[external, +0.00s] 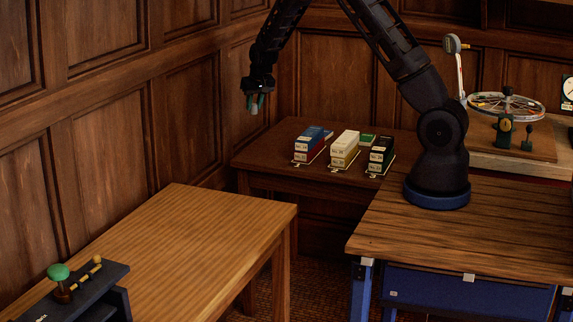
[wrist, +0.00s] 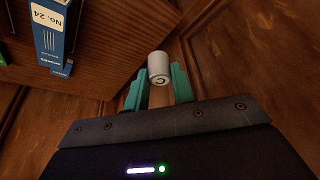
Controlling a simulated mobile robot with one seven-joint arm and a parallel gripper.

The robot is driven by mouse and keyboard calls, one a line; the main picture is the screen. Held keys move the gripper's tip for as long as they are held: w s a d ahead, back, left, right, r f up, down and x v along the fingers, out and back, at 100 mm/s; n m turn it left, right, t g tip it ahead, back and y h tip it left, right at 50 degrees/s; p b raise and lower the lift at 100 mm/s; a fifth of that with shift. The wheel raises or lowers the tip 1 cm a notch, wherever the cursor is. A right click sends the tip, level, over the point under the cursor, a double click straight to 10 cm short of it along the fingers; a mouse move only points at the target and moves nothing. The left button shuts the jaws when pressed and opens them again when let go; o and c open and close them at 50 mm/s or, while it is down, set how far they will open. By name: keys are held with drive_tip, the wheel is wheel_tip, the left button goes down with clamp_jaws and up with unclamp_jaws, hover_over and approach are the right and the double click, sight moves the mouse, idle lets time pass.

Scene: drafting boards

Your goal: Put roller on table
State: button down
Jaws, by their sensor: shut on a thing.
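My gripper (external: 256,101) is raised in front of the panelled wall, above the gap between two tables. Its teal fingers are shut on a small pale cylinder, the roller (external: 254,106), which hangs below the fingertips. In the wrist view the roller (wrist: 158,66) is white with a dark mark on its end and sits between the fingertips (wrist: 158,82). A light-wood table (external: 190,235) stands at the front left, lower than the gripper. A darker wood table (external: 262,160) stands at the back, right of the gripper.
Blue (external: 309,145), cream (external: 345,150) and dark green (external: 381,155) boxes stand on the dark table. A dark case with a green knob (external: 58,271) sits at the light table's front left. The rest of that tabletop is clear. A wheel device (external: 507,105) stands at right.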

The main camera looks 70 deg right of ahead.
drive_tip(key=w+a+n+t+y, duration=0.15)
drive_tip(key=a+n, duration=0.25)
drive_tip(key=a, duration=1.5)
drive_tip(key=s+a+r+n+y, duration=0.15)
drive_tip(key=s+a+n, duration=0.25)
drive_tip(key=a, duration=1)
drive_tip(key=s+a+r+n+g+y, duration=0.1)
drive_tip(key=s+a+r+n, duration=0.3)
drive_tip(key=a, duration=1)
drive_tip(key=s+a+f+n+y, duration=0.1)
drive_tip(key=s+a+n, duration=0.3)
drive_tip(key=a, duration=1)
drive_tip(key=shift+m, duration=0.6)
drive_tip(key=f, duration=1.2)
drive_tip(key=s+f, duration=0.1)
drive_tip(key=f, duration=0.6)
drive_tip(key=shift+s, duration=0.1)
drive_tip(key=shift+f, duration=0.15)
drive_tip(key=c, duration=1.5)
unclamp_jaws()
drive_tip(key=o, duration=0.3)
